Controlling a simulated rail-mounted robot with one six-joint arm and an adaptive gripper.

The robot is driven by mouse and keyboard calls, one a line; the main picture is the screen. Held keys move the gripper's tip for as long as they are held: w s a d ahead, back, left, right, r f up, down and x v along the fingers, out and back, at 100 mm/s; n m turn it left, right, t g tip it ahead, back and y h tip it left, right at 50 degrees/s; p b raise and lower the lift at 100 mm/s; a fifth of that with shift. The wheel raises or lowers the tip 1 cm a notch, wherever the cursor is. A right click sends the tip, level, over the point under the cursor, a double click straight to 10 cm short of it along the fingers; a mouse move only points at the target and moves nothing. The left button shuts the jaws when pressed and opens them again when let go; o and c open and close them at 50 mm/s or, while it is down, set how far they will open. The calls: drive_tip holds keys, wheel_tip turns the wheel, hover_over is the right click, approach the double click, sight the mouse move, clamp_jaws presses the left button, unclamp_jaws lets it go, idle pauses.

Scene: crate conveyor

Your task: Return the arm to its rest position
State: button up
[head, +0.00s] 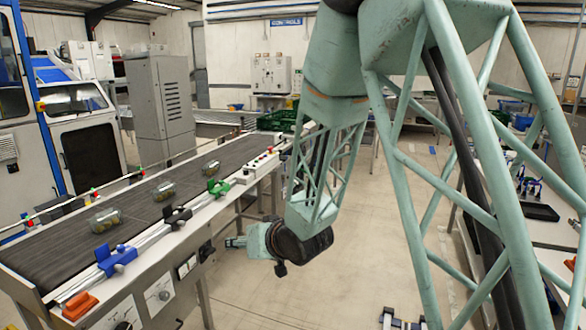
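My arm hangs down in front of the conveyor's right side in the head view, its lattice links pale green. My gripper (234,242) is at the end of the wrist, small and dark, pointing left, below the level of the belt and beside the conveyor frame. It appears clear of the conveyor. Its fingers are too small to tell whether they are open or shut. I see nothing held in it.
The conveyor (60,247) runs along the left with clear containers on its belt, including a near one (105,219) and a far one (211,166). Green crates (283,121) stand behind. A workbench (540,232) is at right. Open floor (345,285) lies between.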

drive_tip(key=s+d+r+m+h, duration=0.1)
drive_tip(key=s+d+r+h, duration=0.1)
drive_tip(key=s+d+r, duration=0.5)
drive_tip(key=s+d+r+m+g+h, duration=0.1)
drive_tip(key=s+d+r+h, duration=0.2)
drive_tip(key=d, duration=0.7)
drive_tip(key=s+d+r+h, duration=0.1)
drive_tip(key=s+d+r, duration=0.45)
drive_tip(key=d, duration=0.35)
drive_tip(key=s+d+r+g, duration=0.1)
drive_tip(key=s+d, duration=0.2)
drive_tip(key=s, duration=0.8)
drive_tip(key=s+d+r+m+g, duration=0.1)
drive_tip(key=s+d+g, duration=0.1)
drive_tip(key=s, duration=1)
drive_tip(key=s+d+r+m+g, duration=0.1)
drive_tip(key=s+d, duration=0.3)
drive_tip(key=s, duration=0.7)
drive_tip(key=shift+s+r+h, duration=0.15)
drive_tip(key=shift+r+h, duration=0.25)
drive_tip(key=shift+r, duration=0.15)
drive_tip(key=shift+d, duration=0.1)
drive_tip(key=shift+o, duration=0.9)
drive_tip(key=shift+g, duration=0.3)
